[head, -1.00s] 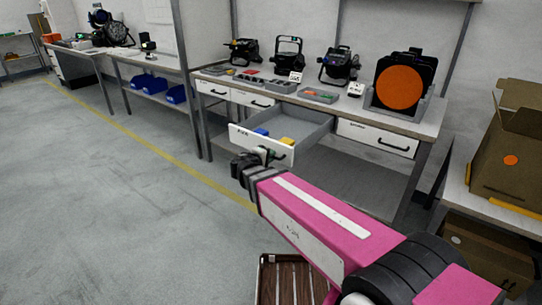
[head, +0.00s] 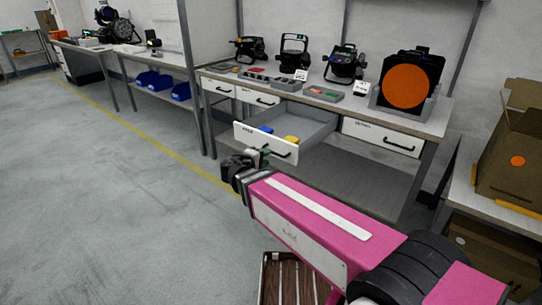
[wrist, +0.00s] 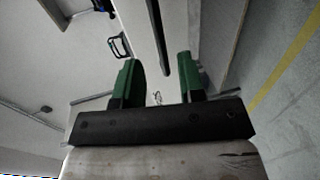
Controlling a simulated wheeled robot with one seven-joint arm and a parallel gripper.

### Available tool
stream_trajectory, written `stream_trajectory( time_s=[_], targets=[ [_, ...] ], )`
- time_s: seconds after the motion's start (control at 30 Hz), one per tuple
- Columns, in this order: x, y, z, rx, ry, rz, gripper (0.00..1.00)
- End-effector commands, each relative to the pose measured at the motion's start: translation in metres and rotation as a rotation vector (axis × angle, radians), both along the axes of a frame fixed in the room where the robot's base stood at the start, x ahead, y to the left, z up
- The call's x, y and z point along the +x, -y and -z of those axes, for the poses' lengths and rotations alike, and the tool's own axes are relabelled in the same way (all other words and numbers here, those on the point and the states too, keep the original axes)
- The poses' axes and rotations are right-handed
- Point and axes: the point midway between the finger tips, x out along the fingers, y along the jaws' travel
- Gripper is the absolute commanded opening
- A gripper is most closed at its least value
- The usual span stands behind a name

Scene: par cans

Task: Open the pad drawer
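The pad drawer (head: 254,136) stands pulled well out from the bench in the head view, its white front facing my arm; its label is too small to read. Blue pads (head: 266,129) and a yellow pad (head: 291,140) lie inside the grey tray. The drawer's dark handle (head: 283,154) is on the front. My gripper (head: 262,155) is just in front of the handle. In the wrist view the green fingers (wrist: 157,62) are apart, with the dark handle bar (wrist: 158,35) beyond and between them, not clasped.
The bench (head: 432,126) carries several stage lights, small trays and an orange-faced lamp (head: 405,87). Another closed drawer (head: 382,134) is to the right. A cardboard box (head: 512,160) stands on a right-hand shelf. A brown slatted tray (head: 285,280) is low in front. Floor on the left is clear.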

Motion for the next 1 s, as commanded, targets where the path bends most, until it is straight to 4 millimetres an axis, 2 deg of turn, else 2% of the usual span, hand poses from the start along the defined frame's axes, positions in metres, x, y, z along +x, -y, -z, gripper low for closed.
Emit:
stream_trajectory(
  time_s=[0.1, 0.3, 0.77, 0.87, 1.0],
  targets=[
    [-0.016, -0.011, -0.004, 0.000, 0.000, -0.002, 0.36],
    [-0.030, -0.021, -0.007, -0.001, 0.000, -0.001, 0.36],
    [-0.033, -0.023, -0.008, 0.001, -0.002, 0.001, 0.36],
    [-0.031, -0.015, -0.004, 0.016, -0.020, 0.019, 0.36],
    [-0.025, 0.017, 0.015, 0.080, -0.094, 0.091, 0.36]
  ],
)
